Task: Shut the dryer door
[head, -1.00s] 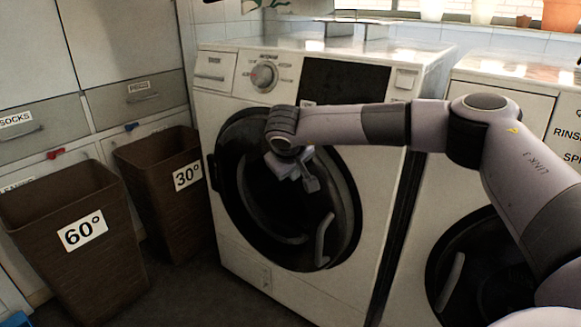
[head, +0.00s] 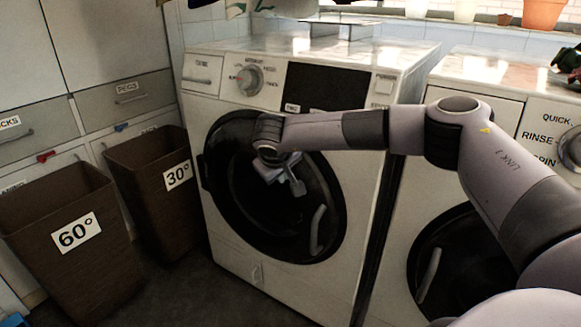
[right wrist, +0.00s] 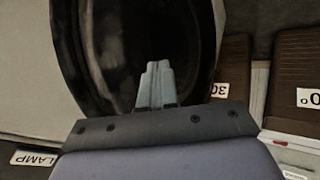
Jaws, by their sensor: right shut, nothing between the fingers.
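The dryer (head: 225,255) is the white machine in the middle of the head view, with a round knob and a black panel. Its round black door (head: 265,225) lies against the front, flush or nearly so; I cannot tell if it is latched. The door's curved handle (head: 317,230) is at its lower right. My right gripper (head: 298,187) is shut and empty in front of the door's upper middle, close to its surface; contact is unclear. In the right wrist view, the closed fingers (right wrist: 157,82) point at the dark door (right wrist: 115,50). My left gripper is not in view.
A second white machine (head: 395,235) with a round black door stands at the right, partly behind my right arm. Two brown baskets, marked 60° (head: 85,270) and 30° (head: 150,215), stand on the left. Dark floor is clear between the baskets and the dryer.

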